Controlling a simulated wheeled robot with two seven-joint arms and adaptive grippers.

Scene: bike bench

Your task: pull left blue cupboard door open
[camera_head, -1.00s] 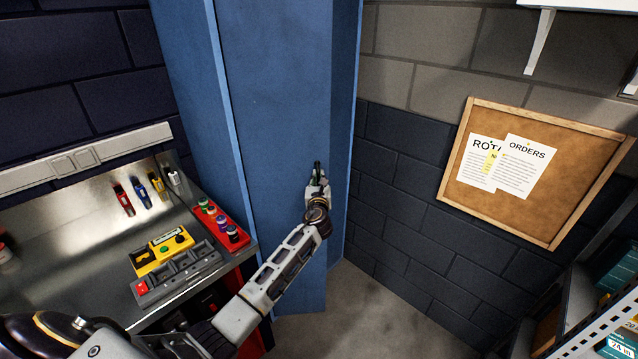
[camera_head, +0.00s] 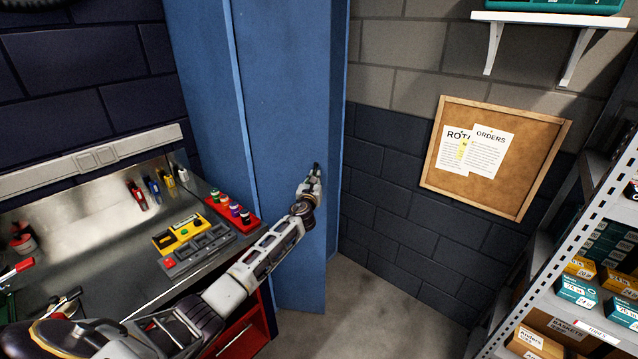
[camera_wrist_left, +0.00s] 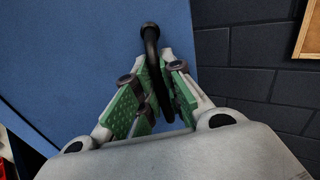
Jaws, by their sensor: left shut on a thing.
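The tall blue cupboard door (camera_head: 283,130) stands in the middle of the head view, with a darker blue strip along its right edge. I cannot tell how far the door is ajar. The door also fills the left of the left wrist view (camera_wrist_left: 70,60). My left gripper (camera_head: 316,172) is at the door's right side, at the black handle. In the left wrist view the black bar handle (camera_wrist_left: 150,38) runs down between the green finger pads, and the gripper is shut on it. The handle's lower part is hidden by the fingers. My right gripper is not in view.
A metal workbench (camera_head: 110,215) with a red tray (camera_head: 222,204) and a yellow tool holder (camera_head: 177,232) is left of the door. A corkboard (camera_head: 497,155) hangs on the right wall. A stocked shelf rack (camera_head: 590,225) stands at the right. Bare floor (camera_head: 370,305) lies between.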

